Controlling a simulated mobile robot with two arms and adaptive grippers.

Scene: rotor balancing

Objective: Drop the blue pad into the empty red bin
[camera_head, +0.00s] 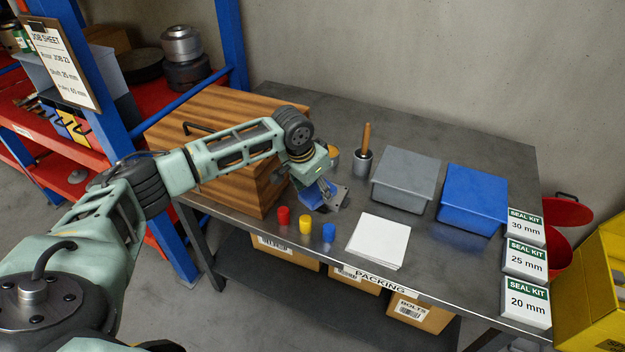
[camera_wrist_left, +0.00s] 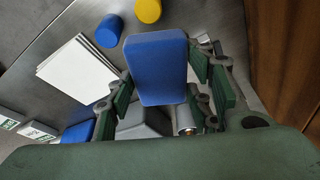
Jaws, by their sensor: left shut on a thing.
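The blue pad (camera_head: 314,195) is a rounded blue block held by my left gripper (camera_head: 325,197) above the metal table, behind the small coloured cylinders. In the left wrist view the blue pad (camera_wrist_left: 155,68) sits between the two green fingers of the left gripper (camera_wrist_left: 165,88), which are shut on it. A red bin (camera_head: 557,252) stands beyond the table's right end, with a round red part (camera_head: 567,211) above it. The table and seal kit boxes partly hide it, and its inside does not show. My right gripper is not in view.
On the table (camera_head: 450,285) are a grey bin (camera_head: 405,178), a blue bin (camera_head: 473,198), white sheets (camera_head: 379,241), a cup with a wooden handle (camera_head: 363,160) and several seal kit boxes (camera_head: 525,260). A wooden chest (camera_head: 230,120) stands left. A yellow cabinet (camera_head: 590,290) is at far right.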

